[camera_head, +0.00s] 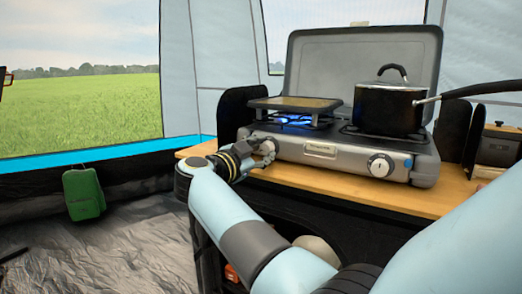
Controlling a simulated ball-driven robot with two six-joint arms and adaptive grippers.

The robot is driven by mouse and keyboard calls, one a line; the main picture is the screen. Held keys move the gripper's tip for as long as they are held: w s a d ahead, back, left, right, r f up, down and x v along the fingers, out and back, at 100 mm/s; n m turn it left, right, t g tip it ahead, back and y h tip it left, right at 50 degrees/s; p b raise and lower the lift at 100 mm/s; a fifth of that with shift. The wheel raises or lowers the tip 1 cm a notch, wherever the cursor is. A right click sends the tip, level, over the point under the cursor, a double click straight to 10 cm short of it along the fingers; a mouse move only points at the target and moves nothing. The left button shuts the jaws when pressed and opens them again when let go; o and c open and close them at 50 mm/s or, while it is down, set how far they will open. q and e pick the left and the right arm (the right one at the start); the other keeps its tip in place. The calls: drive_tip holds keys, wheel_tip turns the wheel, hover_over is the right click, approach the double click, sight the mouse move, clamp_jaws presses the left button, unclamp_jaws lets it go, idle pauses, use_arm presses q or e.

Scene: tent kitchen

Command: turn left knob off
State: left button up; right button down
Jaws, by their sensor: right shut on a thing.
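The camping stove (320,152) stands on a wooden table top with its grey lid raised. Blue flame (297,118) shows at the left burner, under a flat griddle plate (295,103). My right gripper (264,148) is at the front left of the stove, shut on the left knob, which it mostly hides. The knob's exact angle cannot be told. The right knob (380,165) is a silver dial on the front panel and is free. My left gripper is not in view.
A black pot (388,108) with a lid sits on the right burner, its long handle pointing right. Black wind guards (240,108) flank the stove. A dark box (498,145) stands at the right.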

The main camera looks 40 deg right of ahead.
drive_tip(key=shift+f, duration=0.1)
drive_tip(key=c, duration=0.9)
unclamp_jaws()
drive_tip(key=shift+c, duration=0.2)
wheel_tip(320, 180, up, 10)
